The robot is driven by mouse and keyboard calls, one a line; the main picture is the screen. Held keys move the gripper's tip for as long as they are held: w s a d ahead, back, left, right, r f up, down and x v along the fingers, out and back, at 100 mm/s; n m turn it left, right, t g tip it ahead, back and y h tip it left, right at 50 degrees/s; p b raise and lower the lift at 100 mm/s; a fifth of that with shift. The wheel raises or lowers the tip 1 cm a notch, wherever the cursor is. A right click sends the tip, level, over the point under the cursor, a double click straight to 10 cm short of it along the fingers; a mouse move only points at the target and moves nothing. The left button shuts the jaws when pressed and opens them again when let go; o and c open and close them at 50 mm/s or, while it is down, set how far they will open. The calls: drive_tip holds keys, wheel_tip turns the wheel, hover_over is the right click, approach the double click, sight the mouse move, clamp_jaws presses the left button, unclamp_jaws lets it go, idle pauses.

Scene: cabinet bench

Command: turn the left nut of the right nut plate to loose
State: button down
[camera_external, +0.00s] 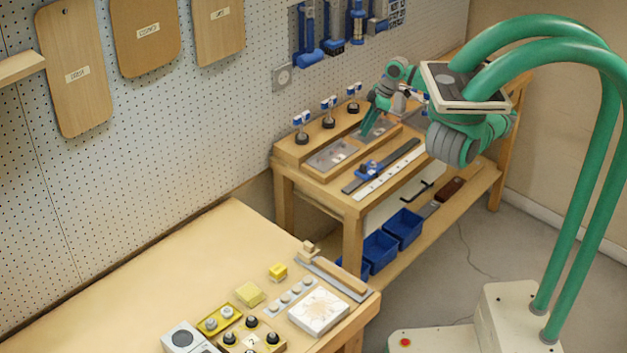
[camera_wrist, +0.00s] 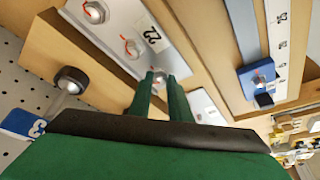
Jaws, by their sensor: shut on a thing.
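The right nut plate (camera_wrist: 118,33) is a grey plate with a "22" label, mounted on a wooden block. It also shows beside my gripper in the external view (camera_external: 382,128). Two of its nuts, the far one (camera_wrist: 95,12) and the middle one (camera_wrist: 133,48), are free, with red marks beside them. Its left nut (camera_wrist: 158,74) is between my fingertips. My gripper (camera_wrist: 160,80) is shut on this nut, pointing down at the plate; it also shows in the external view (camera_external: 366,133). The fingers hide much of the nut, so its angle is unclear.
The left nut plate (camera_external: 331,156) lies beside it. Posts with blue tags (camera_external: 328,110) stand behind, near the pegboard wall. A dark rail with a blue slider (camera_external: 368,168) and a white ruler (camera_external: 390,176) lie along the front. Blue bins (camera_external: 403,228) are below.

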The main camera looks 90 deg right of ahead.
idle(0.3)
drive_tip(key=c, duration=1.8)
unclamp_jaws()
drive_tip(key=v, duration=1)
drive_tip(key=shift+s+r, duration=0.1)
drive_tip(key=shift+r, duration=0.3)
